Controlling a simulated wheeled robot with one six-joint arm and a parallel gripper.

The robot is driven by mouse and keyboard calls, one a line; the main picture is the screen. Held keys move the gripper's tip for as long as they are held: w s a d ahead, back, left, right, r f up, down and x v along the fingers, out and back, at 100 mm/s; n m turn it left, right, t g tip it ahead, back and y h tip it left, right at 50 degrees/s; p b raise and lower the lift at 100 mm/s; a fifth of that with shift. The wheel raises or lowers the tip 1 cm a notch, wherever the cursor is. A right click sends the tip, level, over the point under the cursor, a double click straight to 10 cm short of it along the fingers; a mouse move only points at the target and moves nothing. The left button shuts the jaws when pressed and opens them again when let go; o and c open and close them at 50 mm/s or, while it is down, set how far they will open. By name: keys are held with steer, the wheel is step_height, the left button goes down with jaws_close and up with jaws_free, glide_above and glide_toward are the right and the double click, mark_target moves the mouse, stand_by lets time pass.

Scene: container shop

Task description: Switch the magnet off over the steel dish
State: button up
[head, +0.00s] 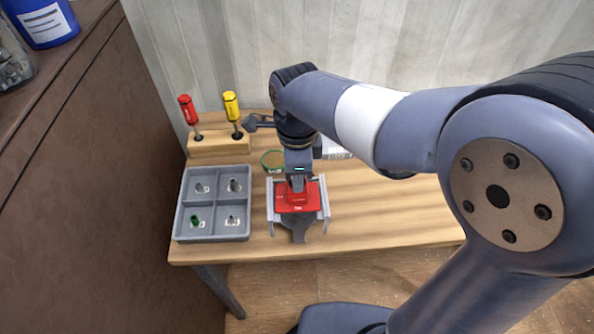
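My gripper (298,212) points down over the front middle of the wooden bench. A red block with small white marks (291,197), probably the magnet, sits between its two grey fingers and fills the gap, so the gripper looks shut on it. Whether the block touches the bench or hangs above it I cannot tell. A dark grey shape shows just in front of the block; I cannot tell what it is. A round, green-rimmed dish or tin (272,161) stands behind the gripper, partly hidden by my arm. I cannot make out for sure which thing is the steel dish.
A grey four-compartment tray (213,205) with small parts, one green, lies left of the gripper. Behind it a wooden block (216,147) holds a red and a yellow screwdriver. A dark tool (258,122) lies at the back. The bench's right side (400,212) is clear.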

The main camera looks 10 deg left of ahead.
step_height(320, 180, up, 11)
steer(key=shift+b, duration=0.3)
steer(key=shift+f, duration=0.1)
step_height(320, 180, down, 11)
steer(key=shift+r+p, duration=0.1)
steer(key=shift+p, duration=0.2)
stand_by(0.5)
stand_by(0.4)
